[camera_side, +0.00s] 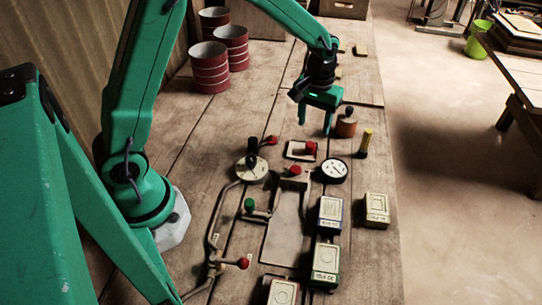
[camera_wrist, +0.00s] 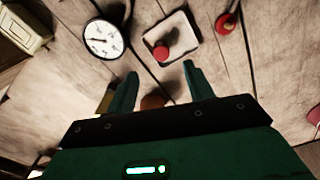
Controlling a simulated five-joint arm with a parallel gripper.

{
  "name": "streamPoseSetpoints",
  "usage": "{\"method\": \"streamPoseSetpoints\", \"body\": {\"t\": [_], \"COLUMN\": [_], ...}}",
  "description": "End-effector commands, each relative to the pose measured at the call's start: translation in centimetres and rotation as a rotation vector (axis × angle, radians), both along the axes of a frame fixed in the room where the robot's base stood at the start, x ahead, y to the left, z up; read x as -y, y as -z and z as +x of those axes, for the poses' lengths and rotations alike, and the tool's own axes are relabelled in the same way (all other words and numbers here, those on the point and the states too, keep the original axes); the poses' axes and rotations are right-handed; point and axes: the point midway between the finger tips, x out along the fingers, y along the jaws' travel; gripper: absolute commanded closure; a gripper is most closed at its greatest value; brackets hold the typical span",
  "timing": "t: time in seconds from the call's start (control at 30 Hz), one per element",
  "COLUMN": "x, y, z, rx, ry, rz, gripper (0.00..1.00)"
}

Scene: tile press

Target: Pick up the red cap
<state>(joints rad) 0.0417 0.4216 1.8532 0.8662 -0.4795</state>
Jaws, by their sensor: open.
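A small red cap (camera_side: 310,147) sits on a pale square plate (camera_side: 293,154) on the wooden bench in the side view. In the wrist view the red cap (camera_wrist: 161,54) lies inside the plate's rim (camera_wrist: 183,20), just beyond the fingertips. My gripper (camera_side: 315,124) points down above the bench, behind the plate. In the wrist view my gripper (camera_wrist: 161,71) has its two fingers apart, with nothing held.
A white dial gauge (camera_side: 334,170) stands close to the plate. Several labelled blocks (camera_side: 377,209) lie toward the front. Red drums (camera_side: 209,68) stand at the back left. Bare bench lies left of the gripper.

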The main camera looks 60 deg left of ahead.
Motion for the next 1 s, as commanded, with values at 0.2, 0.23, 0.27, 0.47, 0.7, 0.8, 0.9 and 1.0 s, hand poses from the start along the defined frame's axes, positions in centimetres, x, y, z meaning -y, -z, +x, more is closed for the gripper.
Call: {"method": "streamPoseSetpoints", "body": {"t": [0.2,0.23,0.27,0.47,0.7,0.8,0.9,1.0], "x": [0.0,0.0,0.0,0.0,-0.1,-0.2,-0.2,-0.2], "y": [1.8,2.0,2.2,2.5,3.7,4.9,6.1,7.0], "z": [-0.1,-0.1,-0.1,-0.1,-0.1,-0.1,-0.1,-0.1], "rx": [-0.004,-0.003,-0.002,-0.001,-0.002,-0.004,-0.004,-0.002], "ry": [0.001,0.001,0.001,0.001,0.001,0.001,0.001,0.001], "rz": [0.001,0.0,0.0,0.0,0.0,0.001,0.001,0.0], "gripper": [0.48,0.48,0.48,0.48,0.48,0.48,0.48,0.48]}}
